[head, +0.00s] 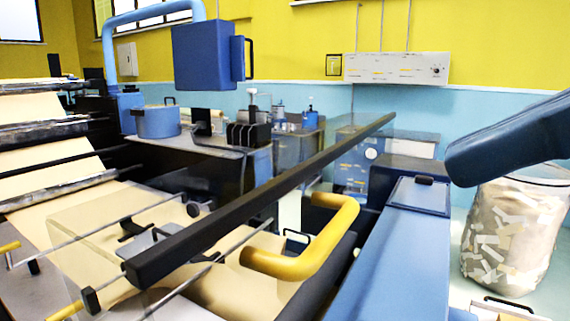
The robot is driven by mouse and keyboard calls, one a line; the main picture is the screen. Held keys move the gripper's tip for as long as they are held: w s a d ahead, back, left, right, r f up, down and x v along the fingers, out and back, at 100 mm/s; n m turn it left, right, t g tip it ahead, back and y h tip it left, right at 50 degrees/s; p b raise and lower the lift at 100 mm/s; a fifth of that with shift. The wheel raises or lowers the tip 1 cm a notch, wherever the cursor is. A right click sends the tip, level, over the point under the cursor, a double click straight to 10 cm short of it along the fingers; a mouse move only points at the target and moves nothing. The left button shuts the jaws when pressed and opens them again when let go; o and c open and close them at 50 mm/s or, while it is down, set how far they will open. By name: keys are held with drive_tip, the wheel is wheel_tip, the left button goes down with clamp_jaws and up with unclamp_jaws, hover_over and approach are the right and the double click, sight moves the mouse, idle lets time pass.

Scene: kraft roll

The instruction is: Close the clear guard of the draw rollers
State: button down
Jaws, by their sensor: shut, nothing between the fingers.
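The clear guard (95,232) is a see-through panel, visible mostly by its faint edges at the lower left. A long dark bar (265,198) runs diagonally from the lower left to the upper right, apparently along the guard's edge. The bar stands above the paper web, and I cannot tell the panel's exact angle. A bent yellow tube (318,243) shows below and right of the bar, beside a dark roller-like part (322,285). The draw rollers are not clearly seen. A blue link at the right seems to be mine; my gripper is not in view.
A blue machine frame (392,262) runs along the right of the rollers. A clear bin of paper scraps (512,235) stands at the right. A blue box (207,55) hangs on a curved pipe at the back. Thin rods (95,228) cross the web.

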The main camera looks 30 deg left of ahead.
sight(151, 190)
drive_tip(key=x, duration=0.4)
drive_tip(key=r+p+x, duration=0.1)
drive_tip(key=x, duration=0.3)
drive_tip(key=a+x, duration=0.1)
drive_tip(key=x, duration=0.3)
drive_tip(key=shift+s+d+r+p, duration=0.1)
drive_tip(key=shift+r+p, duration=0.2)
drive_tip(key=shift+p, duration=0.1)
drive_tip(key=shift+a+f, duration=0.15)
drive_tip(key=shift+a, duration=0.3)
drive_tip(key=shift+a, duration=0.1)
